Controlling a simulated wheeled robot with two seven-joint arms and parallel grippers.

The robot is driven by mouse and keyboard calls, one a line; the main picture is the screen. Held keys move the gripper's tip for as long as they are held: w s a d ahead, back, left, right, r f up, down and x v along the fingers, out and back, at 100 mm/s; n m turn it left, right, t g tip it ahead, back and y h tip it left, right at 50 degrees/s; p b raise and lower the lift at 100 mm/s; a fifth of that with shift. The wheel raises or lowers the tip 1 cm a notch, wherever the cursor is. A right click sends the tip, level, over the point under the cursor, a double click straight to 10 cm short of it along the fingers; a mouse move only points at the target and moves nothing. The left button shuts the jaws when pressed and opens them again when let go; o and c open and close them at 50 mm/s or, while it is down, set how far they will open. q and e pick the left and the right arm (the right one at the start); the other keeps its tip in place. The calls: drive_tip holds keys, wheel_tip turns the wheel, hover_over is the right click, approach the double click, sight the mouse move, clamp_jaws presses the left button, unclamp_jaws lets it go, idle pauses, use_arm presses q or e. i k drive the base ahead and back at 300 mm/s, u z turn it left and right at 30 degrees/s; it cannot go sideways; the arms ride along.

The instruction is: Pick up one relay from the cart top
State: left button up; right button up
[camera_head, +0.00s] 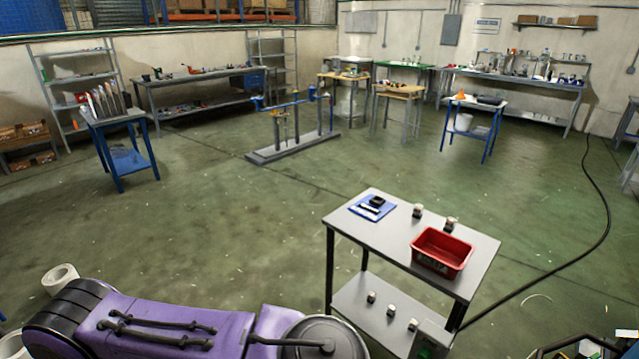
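The cart (362,233) stands right of centre with a light grey top. Two small pale, block-like items that look like relays stand on its top: one (418,211) behind the red bin, the other (450,223) at the bin's back edge. Several similar small blocks sit on the lower shelf, one (371,296) at its left. They are too small to tell in detail. Neither of my grippers can be made out in the head view.
An open red bin (442,268) stands on the cart top's right part. A blue mat (385,212) with a black item (377,201) lies at its back left. A black cable (607,228) runs across the floor at right. The floor left of the cart is clear.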

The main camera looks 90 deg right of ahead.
sight(418, 209)
drive_tip(key=z, duration=3.45)
